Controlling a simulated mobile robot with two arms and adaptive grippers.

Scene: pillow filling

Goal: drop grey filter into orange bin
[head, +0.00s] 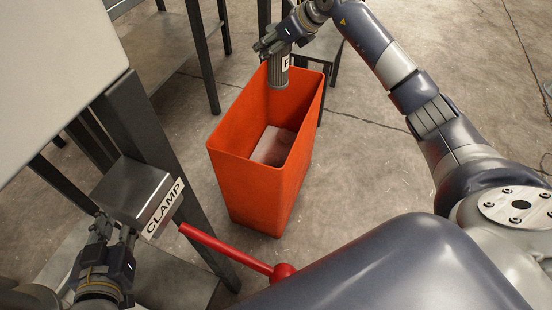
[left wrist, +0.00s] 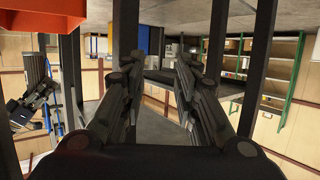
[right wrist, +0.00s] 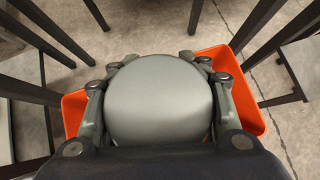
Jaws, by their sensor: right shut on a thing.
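The grey filter (head: 278,76) is a ribbed cylinder with a partly hidden white label. My right gripper (head: 278,45) is shut on it and holds it upright over the far end of the orange bin (head: 243,180). In the right wrist view the filter's round grey end (right wrist: 160,100) sits between both fingers, with the orange bin (right wrist: 240,110) showing on either side below. I cannot tell whether the filter's lower end is below the rim. My left gripper (head: 115,232) is beside the clamp block; in the left wrist view its fingers (left wrist: 158,65) are apart and empty.
A pale block (head: 272,147) lies on the bin's floor. The dark block labelled CLAMP (head: 135,190) and a red handle (head: 228,250) are at lower left. Dark table legs (head: 205,55) stand behind the bin. The concrete floor right of the bin is clear.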

